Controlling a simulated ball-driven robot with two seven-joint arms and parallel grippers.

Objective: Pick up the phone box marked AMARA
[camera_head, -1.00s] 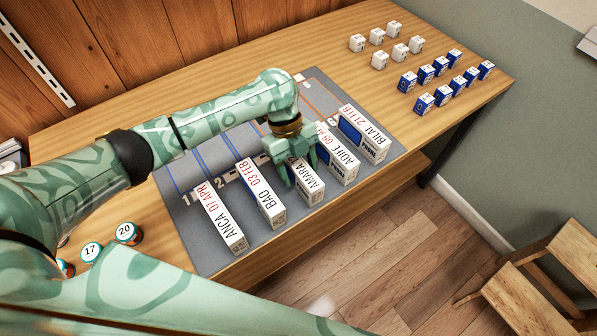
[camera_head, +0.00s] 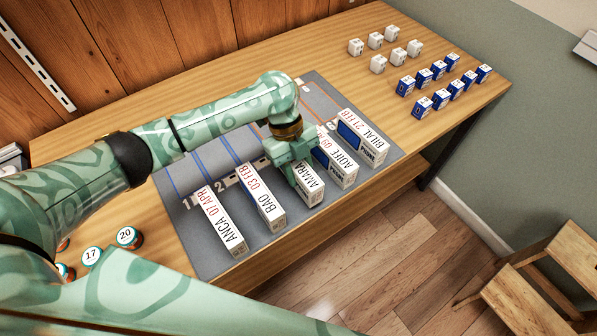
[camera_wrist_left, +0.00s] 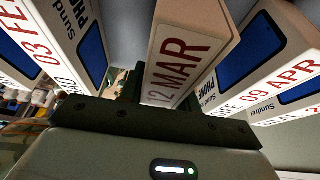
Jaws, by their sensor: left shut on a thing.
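The AMARA phone box (camera_head: 311,187) is a long white box on the grey mat, third from the left in the row. My left gripper (camera_head: 296,166) is over its back part and shut on it. In the left wrist view the AMARA box (camera_wrist_left: 190,45) shows its red "12 MAR" print between the gripper's fingers, with the dark gripper edge (camera_wrist_left: 150,120) below. The arm hides the box's back end in the head view. I cannot tell whether the box is clear of the mat. My right gripper is not in view.
On the mat (camera_head: 205,262), the BAO box (camera_head: 264,197) stands close on the left and the AOIFE box (camera_head: 337,162) close on the right. The ANCA box (camera_head: 222,225) and BILAL box (camera_head: 362,140) are at the ends. Small white boxes (camera_head: 378,64) and blue boxes (camera_head: 440,98) stand far right.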

